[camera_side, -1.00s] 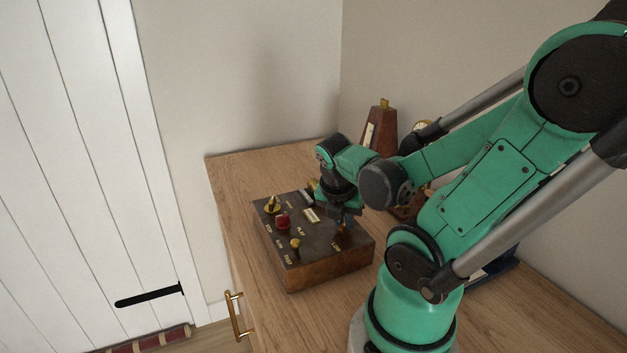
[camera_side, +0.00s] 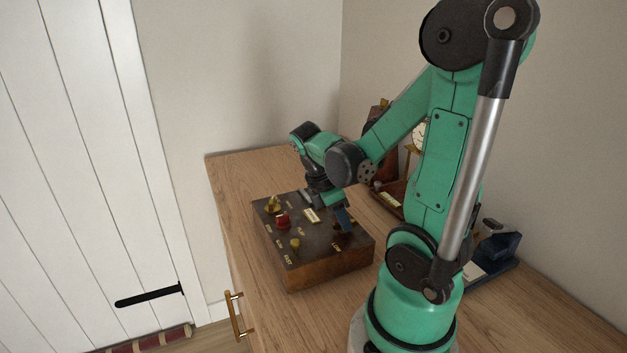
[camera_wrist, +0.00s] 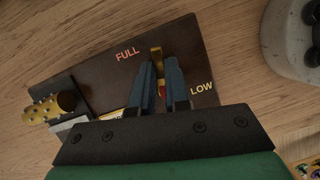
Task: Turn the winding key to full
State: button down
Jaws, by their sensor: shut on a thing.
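The brass winding key (camera_wrist: 157,56) shows in the wrist view between my fingers, on the dark top of the control box (camera_wrist: 95,57). The word FULL lies to its left and LOW to its right. My gripper (camera_wrist: 161,78) is shut on the key, its two blue fingers on either side of it. A small red patch shows between the fingers. In the side view the box (camera_side: 318,268) stands on the wooden top and my gripper (camera_side: 344,218) is down at its right end, close to the LOW label. My fingers mostly hide the key there.
The box also bears a red knob (camera_side: 283,221), a brass knob (camera_side: 295,244) and a brass piece (camera_side: 272,205). A studded brass drum (camera_wrist: 55,106) shows in the wrist view. A dark blue object (camera_side: 497,245) stands at right. The wooden top (camera_side: 232,185) is clear left of the box.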

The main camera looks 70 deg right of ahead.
jog(key=m+y, duration=0.1)
jog(key=m, duration=0.2)
jog(key=m+g+y, duration=0.1)
jog(key=m, duration=0.3)
jog(key=shift+d+y, duration=0.2)
jog(key=shift+y, duration=0.1)
jog(key=m+y, duration=0.1)
jog(key=m, duration=0.2)
jog(key=m+y, duration=0.1)
jog(key=m, duration=0.2)
jog(key=shift+d+m+t, duration=0.1)
jog(key=shift+m+t, duration=0.3)
jog(key=m+t+y, duration=0.1)
jog(key=m, duration=0.2)
jog(key=m+t+y, duration=0.1)
jog(key=m, duration=0.3)
jog(key=shift+s, duration=0.15)
jog(key=m+t, duration=0.1)
jog(key=m, duration=0.2)
jog(key=m+t, duration=0.1)
jog(key=m, duration=0.2)
jog(key=shift+s+t, duration=0.1)
jog(key=shift+t, duration=0.3)
jog(key=shift+m, duration=0.4)
jog(key=c, duration=0.9)
grip_release()
jog(key=shift+o, duration=0.2)
jog(key=shift+v, duration=2.85)
